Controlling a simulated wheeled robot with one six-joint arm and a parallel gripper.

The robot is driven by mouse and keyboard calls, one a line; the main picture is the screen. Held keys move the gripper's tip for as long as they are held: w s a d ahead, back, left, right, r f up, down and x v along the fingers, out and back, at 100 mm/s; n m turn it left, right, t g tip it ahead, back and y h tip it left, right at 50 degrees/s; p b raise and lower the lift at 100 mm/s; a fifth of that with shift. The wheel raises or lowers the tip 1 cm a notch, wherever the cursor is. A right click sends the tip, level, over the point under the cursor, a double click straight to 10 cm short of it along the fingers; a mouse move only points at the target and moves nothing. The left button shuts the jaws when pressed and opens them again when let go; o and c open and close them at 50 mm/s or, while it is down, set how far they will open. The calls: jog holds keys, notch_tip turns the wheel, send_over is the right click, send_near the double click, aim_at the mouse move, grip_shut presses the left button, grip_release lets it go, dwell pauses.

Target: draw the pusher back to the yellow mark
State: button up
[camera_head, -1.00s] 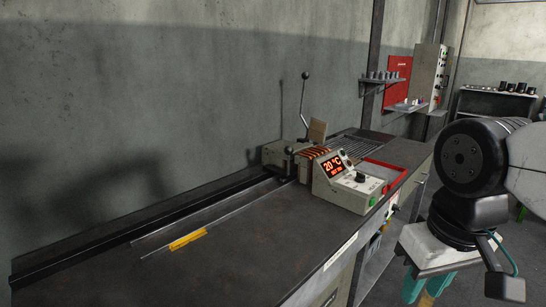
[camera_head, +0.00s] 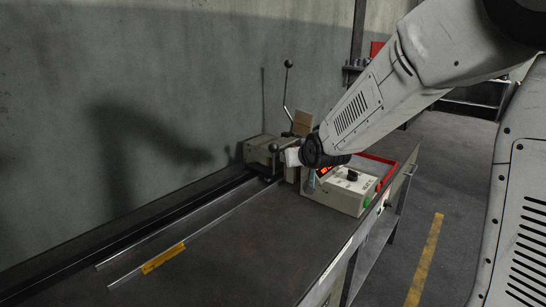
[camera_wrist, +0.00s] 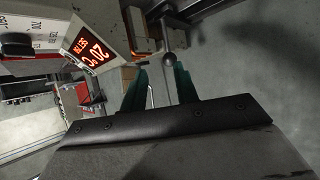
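The pusher (camera_head: 274,149) shows as a dark ball knob on a short upright stem at the far end of the two rails, beside the heater. In the wrist view its knob (camera_wrist: 169,58) appears just beyond and between the two teal fingertips, nearer the right one. My gripper (camera_wrist: 161,72) is open, with a gap between its fingers and nothing held. In the head view my wrist reaches in from the right, close to the knob, and hides most of the fingers. The yellow mark (camera_head: 163,258) lies across the near rail, toward the near left end of the bench.
The heater's control box (camera_head: 338,190) with a lit red display stands right beside my wrist. A tall lever (camera_head: 286,95) with a ball end rises behind the pusher. A red-edged tray (camera_head: 388,170) is at the right. The bench between pusher and yellow mark is clear.

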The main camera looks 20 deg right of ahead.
aim_at(274, 156)
jog(key=w+f+t, duration=0.2)
jog(key=w, duration=0.4)
jog(key=w+a+f+t, duration=0.1)
jog(key=w+f+t, duration=0.1)
jog(key=w, duration=0.5)
jog(key=w+f+t, duration=0.2)
jog(key=w+f, duration=0.1)
jog(key=w, duration=0.4)
jog(key=shift+a+f, duration=0.3)
jog(key=shift+a, duration=0.05)
grip_shut()
